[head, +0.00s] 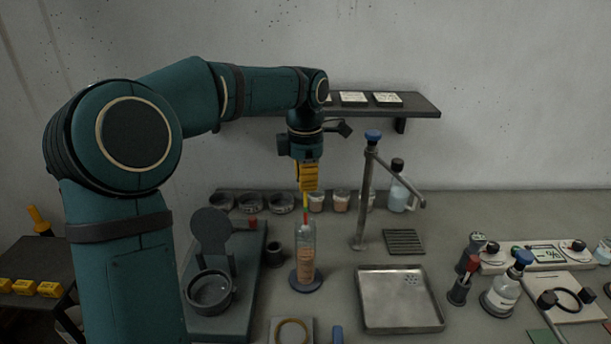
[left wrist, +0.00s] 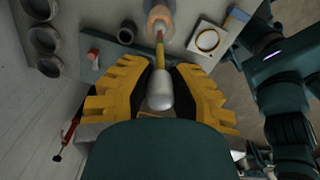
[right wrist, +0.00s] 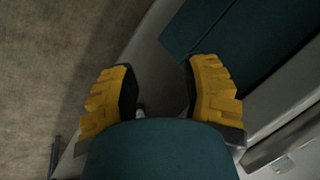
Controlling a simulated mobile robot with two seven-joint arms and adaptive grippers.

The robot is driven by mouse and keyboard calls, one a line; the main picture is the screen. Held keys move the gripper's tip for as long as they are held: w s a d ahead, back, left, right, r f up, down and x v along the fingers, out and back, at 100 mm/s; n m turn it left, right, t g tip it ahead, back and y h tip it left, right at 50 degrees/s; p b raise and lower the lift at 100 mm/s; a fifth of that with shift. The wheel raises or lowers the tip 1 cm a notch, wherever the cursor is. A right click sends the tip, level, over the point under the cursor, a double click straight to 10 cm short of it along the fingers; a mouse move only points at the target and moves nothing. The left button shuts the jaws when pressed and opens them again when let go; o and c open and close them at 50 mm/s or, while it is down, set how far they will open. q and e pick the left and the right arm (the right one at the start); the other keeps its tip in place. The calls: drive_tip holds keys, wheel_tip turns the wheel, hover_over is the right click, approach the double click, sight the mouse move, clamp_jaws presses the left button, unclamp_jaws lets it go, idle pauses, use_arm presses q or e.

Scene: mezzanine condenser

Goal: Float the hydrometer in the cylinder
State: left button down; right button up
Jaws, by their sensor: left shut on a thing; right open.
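The hydrometer (head: 305,206) hangs roughly upright below my left gripper (head: 309,186), its coloured stem over the mouth of the clear cylinder (head: 305,258). The cylinder holds orange-brown liquid and stands on a dark round foot. In the left wrist view my left gripper (left wrist: 160,75) is shut on the hydrometer, whose silver rounded end (left wrist: 159,92) lies between the fingers and whose yellow-and-red stem points toward the cylinder (left wrist: 160,12). I cannot tell whether the lower tip is inside the rim. My right gripper (right wrist: 160,72) is open and empty, seen only in the right wrist view.
A steel tray (head: 362,318) lies right of the cylinder, with a metal stand (head: 361,225) behind it. A small dark cup (head: 275,254) and a grey bench fixture (head: 211,235) are left. Jars line the back. Bottles and instruments fill the right side.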

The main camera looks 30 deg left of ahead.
sight(305, 225)
use_arm(q)
drive_tip(key=shift+f+b, duration=2.5)
drive_tip(key=shift+f, duration=1.55)
drive_tip(key=shift+f+b, duration=0.7)
drive_tip(key=shift+f, duration=0.5)
use_arm(e)
wheel_tip(305, 225, down, 7)
drive_tip(key=s, duration=0.1)
drive_tip(key=shift+s+a+r, duration=0.15)
drive_tip(key=shift+s+r, duration=0.05)
drive_tip(key=shift+s, duration=0.15)
use_arm(q)
drive_tip(key=c, duration=0.9)
unclamp_jaws()
drive_tip(key=shift+r, duration=0.1)
wheel_tip(305, 225, up, 12)
drive_tip(key=shift+f, duration=0.1)
